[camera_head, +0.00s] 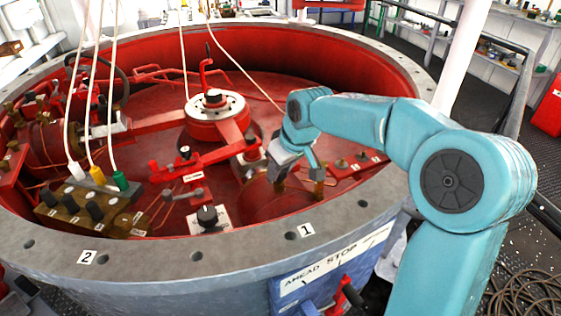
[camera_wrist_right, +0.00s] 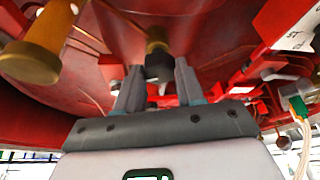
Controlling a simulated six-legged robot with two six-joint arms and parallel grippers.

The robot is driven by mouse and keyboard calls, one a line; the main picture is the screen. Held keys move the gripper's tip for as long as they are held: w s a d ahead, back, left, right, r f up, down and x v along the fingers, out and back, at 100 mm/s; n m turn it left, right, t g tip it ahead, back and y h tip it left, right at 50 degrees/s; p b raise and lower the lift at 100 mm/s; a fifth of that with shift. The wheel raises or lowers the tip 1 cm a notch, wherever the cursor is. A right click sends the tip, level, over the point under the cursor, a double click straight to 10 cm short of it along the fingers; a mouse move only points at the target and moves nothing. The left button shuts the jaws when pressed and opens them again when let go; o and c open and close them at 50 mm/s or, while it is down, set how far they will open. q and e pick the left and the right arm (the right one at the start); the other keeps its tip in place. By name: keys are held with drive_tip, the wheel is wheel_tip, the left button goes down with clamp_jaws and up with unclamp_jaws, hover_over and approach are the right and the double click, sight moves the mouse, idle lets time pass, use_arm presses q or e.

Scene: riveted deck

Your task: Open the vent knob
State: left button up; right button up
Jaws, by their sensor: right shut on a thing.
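My right gripper (camera_head: 298,170) reaches down inside the red round housing near its front right wall. In the right wrist view, the two grey fingers (camera_wrist_right: 158,85) are closed on a dark knob with a brass stem (camera_wrist_right: 157,62), which I take to be the vent knob. No label for it is readable. In the head view, the gripper and its fingers mostly hide the knob. How far the knob is turned cannot be told. My left gripper is not in view.
The grey bolted rim (camera_head: 250,241) rings the housing in front of my arm. A black knob on a white plate (camera_head: 207,215) stands to the left. A brass valve block (camera_head: 95,207) with several hoses is at the far left. Red linkage (camera_head: 215,125) fills the middle.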

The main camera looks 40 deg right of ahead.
drive_tip(key=n+y+p, duration=0.1)
drive_tip(key=n, duration=0.1)
drive_tip(key=shift+d+r+n, duration=0.1)
drive_tip(key=shift+n, duration=0.3)
drive_tip(key=n+y, duration=0.1)
drive_tip(key=n, duration=0.1)
drive_tip(key=n+p, duration=0.1)
drive_tip(key=n, duration=0.1)
drive_tip(key=shift+w+d+g+y, duration=0.1)
drive_tip(key=shift+g+y, duration=0.2)
drive_tip(key=shift+y, duration=0.1)
drive_tip(key=n+g+y+p, duration=0.1)
drive_tip(key=n+p, duration=0.1)
drive_tip(key=n, duration=0.3)
drive_tip(key=shift+d+n+p, duration=0.1)
drive_tip(key=shift+n+p, duration=0.25)
drive_tip(key=shift+n, duration=0.05)
drive_tip(key=shift+g, duration=0.4)
drive_tip(key=o, duration=1)
